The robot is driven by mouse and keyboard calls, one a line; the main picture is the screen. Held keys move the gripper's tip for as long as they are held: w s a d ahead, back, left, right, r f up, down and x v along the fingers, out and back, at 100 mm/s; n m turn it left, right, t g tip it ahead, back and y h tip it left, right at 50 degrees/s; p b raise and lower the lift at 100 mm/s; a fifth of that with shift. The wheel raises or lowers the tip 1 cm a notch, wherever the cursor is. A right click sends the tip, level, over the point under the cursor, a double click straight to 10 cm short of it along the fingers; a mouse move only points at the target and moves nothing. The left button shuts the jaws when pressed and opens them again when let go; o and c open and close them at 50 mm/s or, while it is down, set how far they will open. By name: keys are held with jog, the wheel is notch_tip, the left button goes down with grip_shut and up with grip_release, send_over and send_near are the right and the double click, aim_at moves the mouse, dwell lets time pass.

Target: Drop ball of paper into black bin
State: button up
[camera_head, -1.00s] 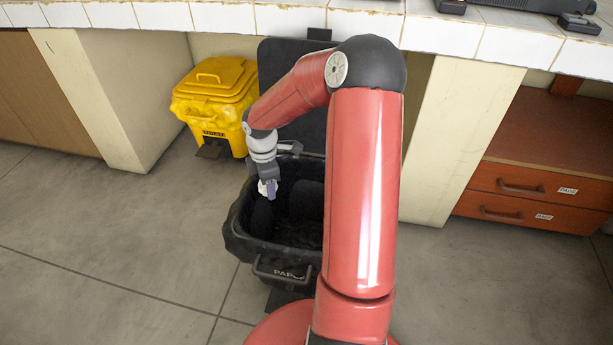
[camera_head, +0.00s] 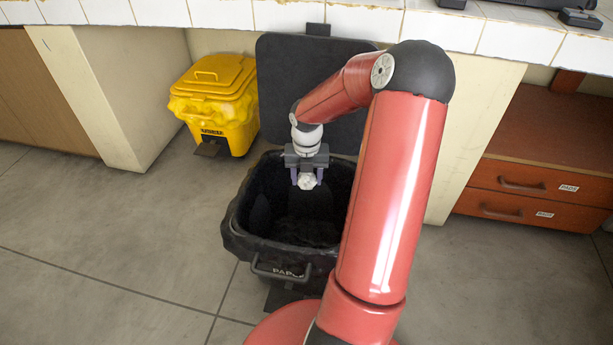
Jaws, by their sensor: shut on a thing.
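The black bin (camera_head: 240,246) stands open on the floor in the middle of the head view, its lid (camera_head: 283,75) raised behind it. A label on its front reads "PAP", the rest hidden by my arm. My gripper (camera_head: 306,182) points down over the back part of the bin's opening. It is shut on a small white ball of paper (camera_head: 306,183), with a finger on each side. How far the ball is below or above the rim is hard to tell. My arm hides the bin's right front side.
A closed yellow bin (camera_head: 222,100) stands to the left behind the black bin. A white-tiled counter (camera_head: 200,12) runs above, with pillars below it. Wooden drawers (camera_head: 545,190) are on the right. The grey floor at the left is clear.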

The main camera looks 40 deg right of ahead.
aim_at(307, 187)
notch_tip(307, 187, down, 5)
jog(key=b, duration=0.4)
jog(key=shift+b, duration=0.3)
jog(key=shift+r, duration=0.1)
jog(key=o, duration=1)
notch_tip(307, 187, up, 7)
jog(key=shift+f+p, duration=0.1)
jog(key=shift+p, duration=0.85)
jog(key=shift+r, duration=0.5)
